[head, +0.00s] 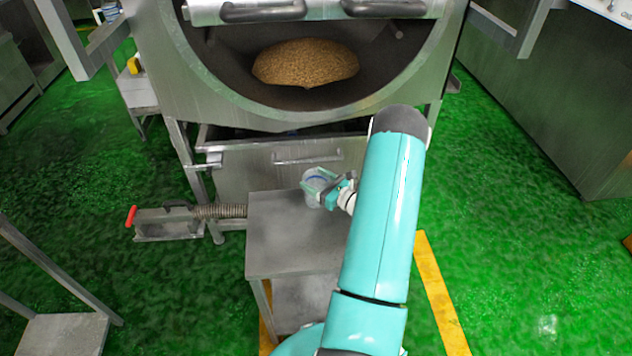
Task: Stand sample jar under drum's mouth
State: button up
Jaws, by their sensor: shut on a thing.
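The sample jar (314,187) is a small, clear, open-topped jar with a bluish rim. My gripper (324,186) is shut on it, and the jar looks about upright. The jar shows over the back part of a grey metal stand; I cannot tell whether it touches the top. The drum (215,95) is a large steel drum with its round mouth facing me. A heap of brown grains (306,63) shows inside the mouth. The jar is lower in the picture than the mouth. My teal arm hides the right part of the stand.
The grey metal stand (275,245) is in front of the drum's drawer (290,167). A spring device with a red handle (165,222) is to its left. A yellow floor line (440,295) runs at right. Green floor is open on both sides.

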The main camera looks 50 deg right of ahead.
jog(key=shift+f, duration=0.3)
jog(key=shift+f, duration=0.15)
jog(key=o, duration=1.3)
